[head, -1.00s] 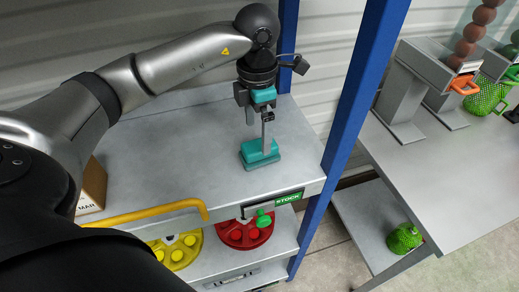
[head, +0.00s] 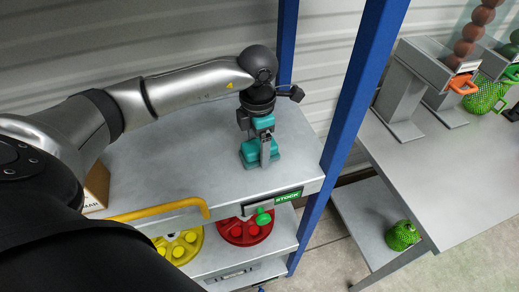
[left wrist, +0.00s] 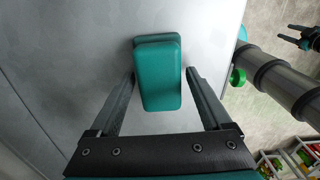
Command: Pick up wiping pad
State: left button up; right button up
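The teal wiping pad (head: 252,148) rests on the grey shelf top near its right front corner, partly hidden behind my gripper in the head view. My left gripper (head: 264,160) is lowered over it, pointing down. In the left wrist view the pad's rounded teal top (left wrist: 160,80) lies between the two fingers of the left gripper (left wrist: 161,74). The fingers are apart, with a visible gap on each side of the pad. A small dark gripper-like part at the upper right of the left wrist view may be my right gripper (left wrist: 296,36); its opening is unclear.
A blue post (head: 350,110) stands just right of the pad. A yellow handle (head: 165,209) and a green STOCK label (head: 288,196) are at the shelf's front. Red (head: 245,231) and yellow (head: 182,246) discs lie below.

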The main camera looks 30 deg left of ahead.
pick_arm(q)
jog(key=c, duration=1)
jog(key=shift+c, duration=0.2)
notch_tip(320, 180, up, 11)
jog(key=shift+w+f+b, duration=0.1)
jog(key=shift+b, duration=0.4)
notch_tip(320, 180, up, 9)
jog(key=p, duration=0.2)
send_over(258, 144)
